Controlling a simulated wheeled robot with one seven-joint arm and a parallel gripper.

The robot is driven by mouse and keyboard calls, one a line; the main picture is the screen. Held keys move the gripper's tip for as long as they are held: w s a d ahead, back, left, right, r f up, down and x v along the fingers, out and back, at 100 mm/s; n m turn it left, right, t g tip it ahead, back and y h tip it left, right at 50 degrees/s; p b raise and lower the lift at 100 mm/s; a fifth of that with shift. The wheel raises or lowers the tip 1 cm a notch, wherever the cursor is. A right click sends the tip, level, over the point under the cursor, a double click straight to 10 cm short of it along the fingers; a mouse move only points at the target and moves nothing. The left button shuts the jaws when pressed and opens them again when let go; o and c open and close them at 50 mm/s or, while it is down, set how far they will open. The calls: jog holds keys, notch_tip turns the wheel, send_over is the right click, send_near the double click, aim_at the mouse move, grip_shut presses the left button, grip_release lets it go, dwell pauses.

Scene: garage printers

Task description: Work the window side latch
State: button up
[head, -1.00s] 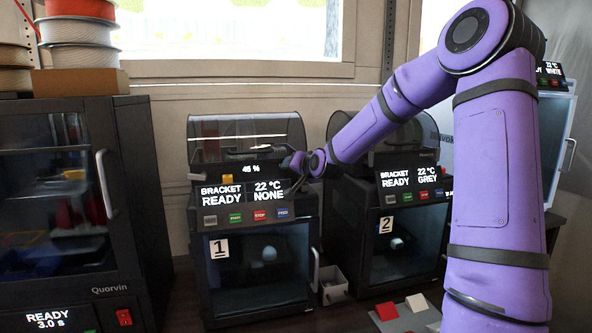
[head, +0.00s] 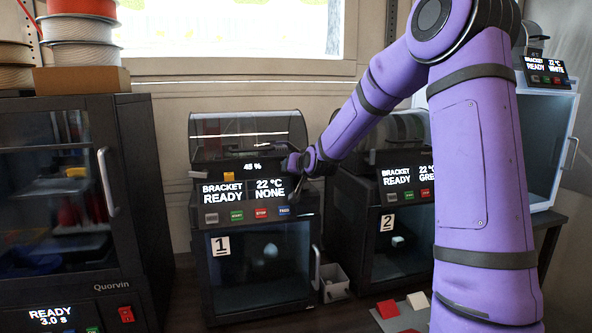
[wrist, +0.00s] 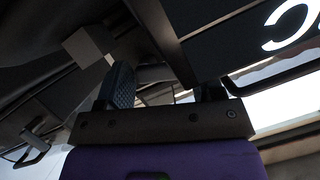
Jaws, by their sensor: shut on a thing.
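Printer 1 (head: 205,258) stands in the middle of the head view, with a clear dark hood (head: 235,128) on top. A small pale tab (head: 198,174) and a small yellow tab (head: 242,172) sit along its upper front. My gripper (head: 292,182) is at the right end of its display. In the wrist view my gripper (wrist: 162,88) has its fingers apart around a greyish part, perhaps the latch; the contact is dark and I cannot make out its shape. A grey block (wrist: 88,47) shows to the left of the fingers. The window (head: 235,28) is behind the printer.
A large dark printer (head: 133,190) stands at left, with filament spools (head: 82,55) on top. Printer 2 (head: 352,232) is at right, partly behind my arm. A small bin (head: 335,283) sits between the two numbered printers. Red and white pieces (head: 388,308) lie in front.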

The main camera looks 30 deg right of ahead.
jog(key=shift+a+r, duration=0.1)
jog(key=shift+a, duration=0.05)
jog(key=o, duration=0.6)
jog(key=v, duration=1)
jog(key=shift+s, duration=0.35)
jog(key=shift+r, duration=0.1)
